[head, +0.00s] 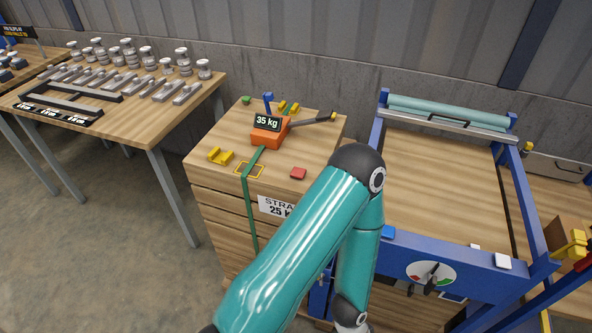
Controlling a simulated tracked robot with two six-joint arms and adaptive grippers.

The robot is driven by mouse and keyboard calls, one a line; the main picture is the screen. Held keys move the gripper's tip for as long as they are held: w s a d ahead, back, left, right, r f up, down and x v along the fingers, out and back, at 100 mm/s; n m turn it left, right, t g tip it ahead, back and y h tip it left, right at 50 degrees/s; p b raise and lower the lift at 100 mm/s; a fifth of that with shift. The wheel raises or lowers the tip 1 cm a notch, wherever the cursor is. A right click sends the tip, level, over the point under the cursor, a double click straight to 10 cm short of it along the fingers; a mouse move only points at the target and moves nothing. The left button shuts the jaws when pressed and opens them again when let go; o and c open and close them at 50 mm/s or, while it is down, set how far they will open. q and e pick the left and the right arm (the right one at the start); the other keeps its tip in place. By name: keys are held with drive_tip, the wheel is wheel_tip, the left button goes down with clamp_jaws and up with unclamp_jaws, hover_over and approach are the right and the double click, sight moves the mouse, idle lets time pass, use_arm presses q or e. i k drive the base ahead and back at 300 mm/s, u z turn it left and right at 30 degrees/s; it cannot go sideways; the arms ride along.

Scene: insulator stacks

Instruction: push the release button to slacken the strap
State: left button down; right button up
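An orange strap tensioner (270,132) stands on the wooden cabinet top, with a dark display reading "35 kg". A blue post (268,103) rises behind it, and a dark lever (313,121) with a yellow tip reaches to its right. The green strap (250,200) runs from the tensioner over the cabinet's front edge and down. A small red block (298,173) lies on the top to the right of the strap; I cannot tell if it is the release button. One teal arm of mine crosses the foreground, bent at its elbow. Neither gripper shows.
The wooden cabinet (205,160) also carries a yellow bracket (220,156) and a green piece (246,100). A table (130,113) with metal parts stands left. A blue frame (400,250) with a roller and a dial (416,270) stands right, close to my arm.

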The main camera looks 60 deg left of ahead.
sight(297, 172)
drive_tip(key=z, duration=1.95)
drive_tip(key=i, duration=0.1)
drive_tip(key=u, duration=3.25)
drive_tip(key=k, duration=0.9)
drive_tip(key=u, duration=0.15)
drive_tip(key=i, duration=0.95)
drive_tip(key=z, duration=0.05)
